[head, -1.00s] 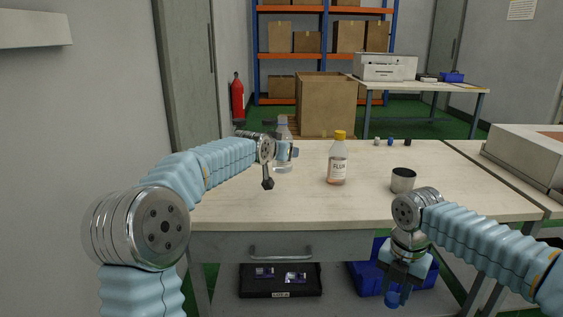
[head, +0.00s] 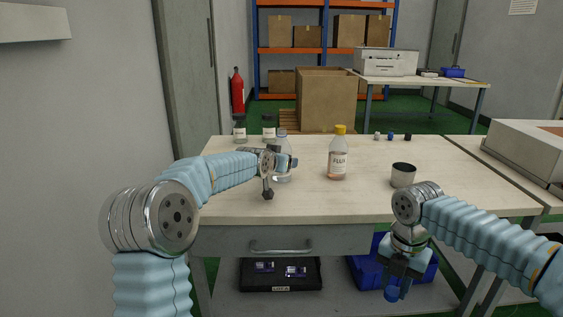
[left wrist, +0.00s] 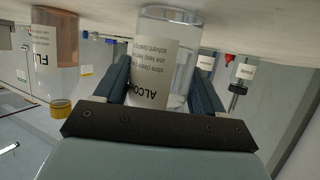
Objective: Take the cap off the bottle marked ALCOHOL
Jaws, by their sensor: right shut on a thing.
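The clear bottle marked ALCOHOL (head: 285,170) stands upright near the back left of the table; its label shows upside down in the left wrist view (left wrist: 160,65). No cap shows on its top. My left gripper (left wrist: 160,85) has a finger on each side of the bottle; whether they press on it is unclear. The left gripper also shows at the bottle in the head view (head: 283,161). My right gripper (head: 394,281) points down in front of the table, shut on a small round blue cap (head: 392,295).
A FLUX bottle with a yellow cap (head: 338,158) stands right of the ALCOHOL bottle. Two dark-capped bottles (head: 240,130) (head: 269,128) stand behind. A dark cup (head: 403,175) and several small items (head: 390,136) are on the right. The table's front middle is clear.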

